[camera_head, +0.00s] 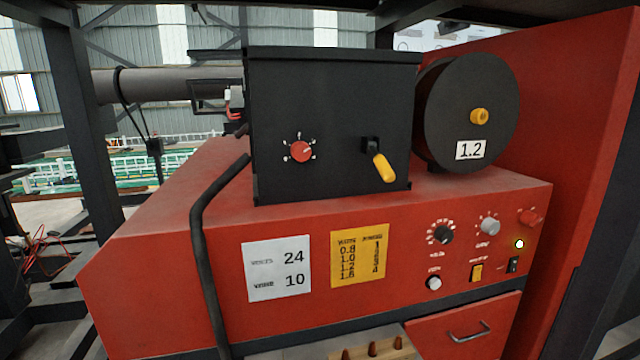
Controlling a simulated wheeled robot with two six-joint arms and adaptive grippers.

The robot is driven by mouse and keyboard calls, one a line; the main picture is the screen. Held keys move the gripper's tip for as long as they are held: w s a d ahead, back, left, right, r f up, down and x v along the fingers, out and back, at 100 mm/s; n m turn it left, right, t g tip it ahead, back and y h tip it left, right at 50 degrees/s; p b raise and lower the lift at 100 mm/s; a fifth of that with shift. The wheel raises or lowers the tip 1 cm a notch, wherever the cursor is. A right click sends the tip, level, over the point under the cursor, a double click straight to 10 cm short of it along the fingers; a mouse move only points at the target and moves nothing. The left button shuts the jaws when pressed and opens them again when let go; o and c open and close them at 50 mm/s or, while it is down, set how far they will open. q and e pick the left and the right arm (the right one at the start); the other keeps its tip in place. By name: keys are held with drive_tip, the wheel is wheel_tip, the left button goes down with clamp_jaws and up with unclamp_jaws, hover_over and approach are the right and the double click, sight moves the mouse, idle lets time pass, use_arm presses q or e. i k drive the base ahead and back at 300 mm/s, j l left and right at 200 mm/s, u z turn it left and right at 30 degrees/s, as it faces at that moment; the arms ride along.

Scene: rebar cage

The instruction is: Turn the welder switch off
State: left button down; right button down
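The red welder (185,245) fills the middle of the view. On the right of its front panel is a small black switch (513,265), below a lit green-yellow lamp (519,244). Its lever position is too small to tell. Left of it are a yellow switch (476,272) and a white knob (434,283). Above are a black knob (442,235), a grey knob (489,226) and a red knob (530,217). Neither of my grippers is in view.
A black box (330,105) with a red dial (301,151) and yellow lever (383,168) stands on the welder, beside a wire spool (455,115). A black cable (205,270) hangs down the front. A drawer (465,325) sits below the panel. Dark posts (90,120) stand left.

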sight(527, 218)
drive_tip(key=z, duration=1.25)
